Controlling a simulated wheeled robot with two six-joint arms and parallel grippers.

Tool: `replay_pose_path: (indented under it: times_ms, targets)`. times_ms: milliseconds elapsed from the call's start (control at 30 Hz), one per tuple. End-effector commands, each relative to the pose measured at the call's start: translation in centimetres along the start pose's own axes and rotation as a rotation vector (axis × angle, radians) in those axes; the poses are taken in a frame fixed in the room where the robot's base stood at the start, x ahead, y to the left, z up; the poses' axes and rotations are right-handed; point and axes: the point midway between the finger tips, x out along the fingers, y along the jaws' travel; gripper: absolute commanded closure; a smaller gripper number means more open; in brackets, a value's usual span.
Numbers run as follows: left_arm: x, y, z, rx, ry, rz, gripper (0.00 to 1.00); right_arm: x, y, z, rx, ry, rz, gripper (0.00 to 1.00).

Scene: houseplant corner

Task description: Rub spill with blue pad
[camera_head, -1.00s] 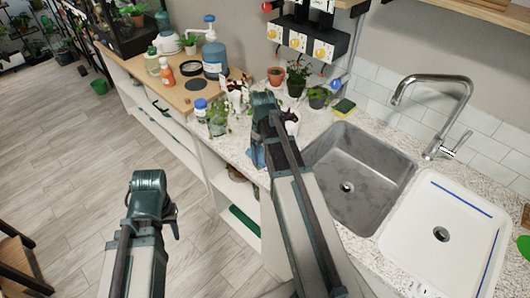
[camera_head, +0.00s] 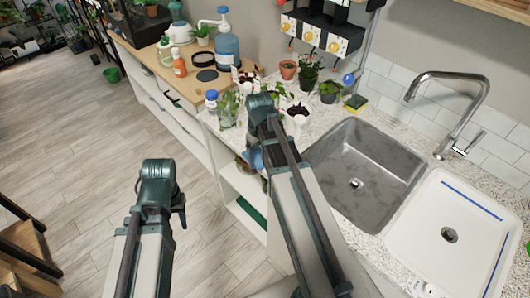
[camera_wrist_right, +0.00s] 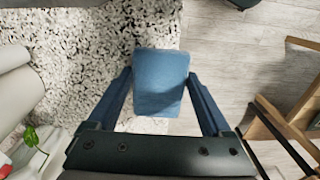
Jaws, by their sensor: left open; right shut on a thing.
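A blue pad (camera_wrist_right: 161,82) is held between the two fingers of my right gripper (camera_wrist_right: 161,90) in the right wrist view. It is over the edge of the speckled counter (camera_wrist_right: 95,50), partly against the floor behind it. Whether it touches the counter I cannot tell. In the head view a bit of the pad (camera_head: 256,158) shows beside my right gripper (camera_head: 262,112), at the counter's left edge. My left gripper (camera_head: 178,212) is open and empty over the floor, left of the counter. I cannot make out a spill in either view.
Several potted plants, including a terracotta pot (camera_head: 288,70), stand on the counter behind my right gripper. A white-capped blue bottle (camera_head: 211,100) stands left of it. A yellow-green sponge (camera_head: 355,103) lies behind the steel sink (camera_head: 375,195). The floor at left is mostly clear.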

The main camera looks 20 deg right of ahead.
Motion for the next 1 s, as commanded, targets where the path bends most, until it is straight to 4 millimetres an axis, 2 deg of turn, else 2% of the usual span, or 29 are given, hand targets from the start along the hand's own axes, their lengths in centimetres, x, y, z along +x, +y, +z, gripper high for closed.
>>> replay_pose_path:
  times_ms: [100, 467, 1000]
  targets:
    - [0.0, 0.0, 0.0, 0.000, 0.000, 0.000, 0.56, 0.0, -0.6, 0.1, 0.000, 0.000, 0.000, 0.61]
    - [-0.5, 0.0, 0.0, 0.000, 0.000, 0.000, 0.56, -0.5, -0.5, 0.0, 0.001, 0.000, 0.003, 0.61]
    - [-5.5, -0.5, 0.3, 0.000, 0.000, 0.000, 0.56, -5.5, -0.4, 0.0, 0.001, 0.000, 0.003, 0.61]
